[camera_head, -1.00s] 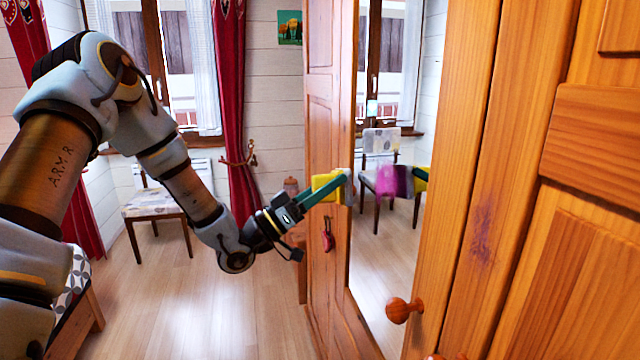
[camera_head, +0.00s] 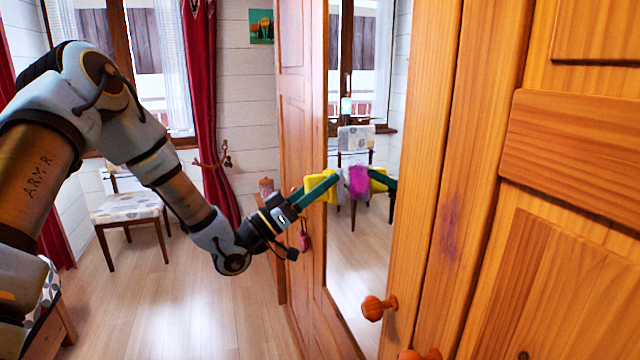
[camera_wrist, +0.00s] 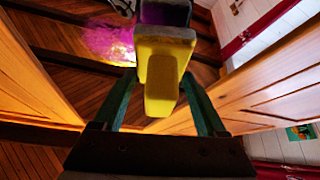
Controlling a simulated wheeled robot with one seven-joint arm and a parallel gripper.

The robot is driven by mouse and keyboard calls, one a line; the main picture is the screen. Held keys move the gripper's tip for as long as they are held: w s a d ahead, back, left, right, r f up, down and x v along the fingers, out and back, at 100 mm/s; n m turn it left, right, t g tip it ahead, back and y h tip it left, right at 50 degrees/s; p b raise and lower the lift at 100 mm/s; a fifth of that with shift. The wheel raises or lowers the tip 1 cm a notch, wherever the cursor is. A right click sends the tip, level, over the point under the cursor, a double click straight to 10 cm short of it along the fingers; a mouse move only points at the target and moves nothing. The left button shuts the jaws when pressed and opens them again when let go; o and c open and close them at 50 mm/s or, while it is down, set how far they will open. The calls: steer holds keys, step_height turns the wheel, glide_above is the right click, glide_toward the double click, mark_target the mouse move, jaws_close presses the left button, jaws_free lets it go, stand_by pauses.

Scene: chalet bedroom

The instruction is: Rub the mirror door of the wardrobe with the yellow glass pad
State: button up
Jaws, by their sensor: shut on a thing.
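In the wrist view the pad (camera_wrist: 160,72) sits between the fingers. The pad is close to the glass, just left of the smudge; I cannot tell whether it touches. Its reflection shows right of the smudge.
A wooden wardrobe front with a round knob (camera_head: 374,308) fills the right side, close by. A chair (camera_head: 125,207) stands at the left by the window and red curtain (camera_head: 203,110). The floor (camera_head: 190,300) between is clear.

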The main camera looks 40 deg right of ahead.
steer(key=shift+s+d+b, duration=0.35)
steer(key=shift+d, duration=0.5)
stand_by(0.3)
